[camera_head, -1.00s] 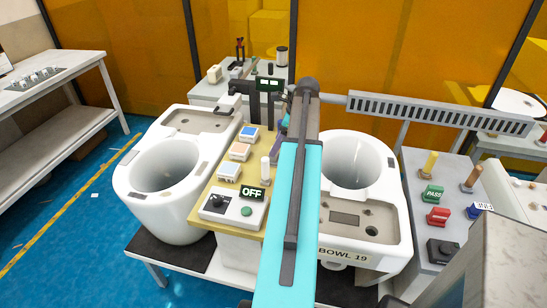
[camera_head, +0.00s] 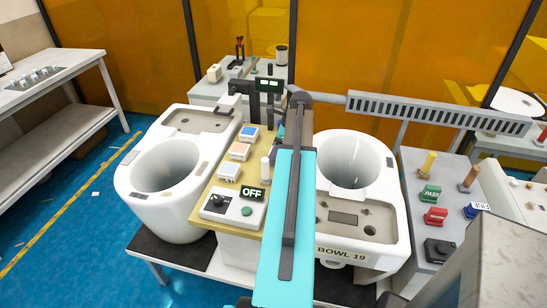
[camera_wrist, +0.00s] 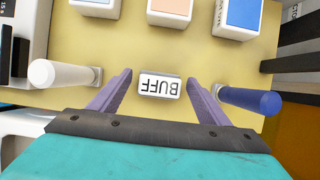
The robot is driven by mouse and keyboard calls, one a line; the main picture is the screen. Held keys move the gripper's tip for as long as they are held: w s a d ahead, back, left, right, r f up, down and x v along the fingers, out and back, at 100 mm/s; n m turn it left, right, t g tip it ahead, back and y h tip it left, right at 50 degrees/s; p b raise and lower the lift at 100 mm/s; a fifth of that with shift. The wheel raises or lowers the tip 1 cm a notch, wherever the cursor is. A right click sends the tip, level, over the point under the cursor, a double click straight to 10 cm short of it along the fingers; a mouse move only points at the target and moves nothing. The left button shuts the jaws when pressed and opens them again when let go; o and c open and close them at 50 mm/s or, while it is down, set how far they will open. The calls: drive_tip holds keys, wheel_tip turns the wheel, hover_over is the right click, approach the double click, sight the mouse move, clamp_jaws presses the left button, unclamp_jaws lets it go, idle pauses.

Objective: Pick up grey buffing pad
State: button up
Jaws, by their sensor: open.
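A small grey block with a white BUFF label (camera_wrist: 160,87), apparently the grey buffing pad, lies on the yellow board (camera_wrist: 125,40). In the wrist view it sits between the two purple fingers of my gripper (camera_wrist: 160,80). The fingers are open, with a gap on each side of the block. Whether they are level with it or above it, I cannot tell. In the head view my arm hides the block and most of the gripper.
A white handle (camera_wrist: 62,74) and a blue handle (camera_wrist: 250,99) flank the fingers closely. Several colour-topped blocks (camera_head: 239,151) stand on the board near an OFF switch box (camera_head: 233,208). White toilet bowls (camera_head: 166,168) stand either side.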

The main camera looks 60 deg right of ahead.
drive_tip(key=c, duration=1.1)
drive_tip(key=shift+o, duration=0.2)
drive_tip(key=shift+r, duration=0.25)
drive_tip(key=shift+r+b, duration=0.65)
drive_tip(key=shift+r, duration=0.85)
drive_tip(key=s+a+b, duration=0.1)
drive_tip(key=s+a, duration=0.2)
drive_tip(key=s, duration=0.1)
drive_tip(key=s+a+r+b, duration=0.1)
drive_tip(key=s+a, duration=0.2)
drive_tip(key=s, duration=0.1)
drive_tip(key=s+a+b, duration=0.1)
drive_tip(key=s+a, duration=0.2)
drive_tip(key=s, duration=0.2)
drive_tip(key=shift+a+r, duration=0.2)
drive_tip(key=shift+r, duration=0.1)
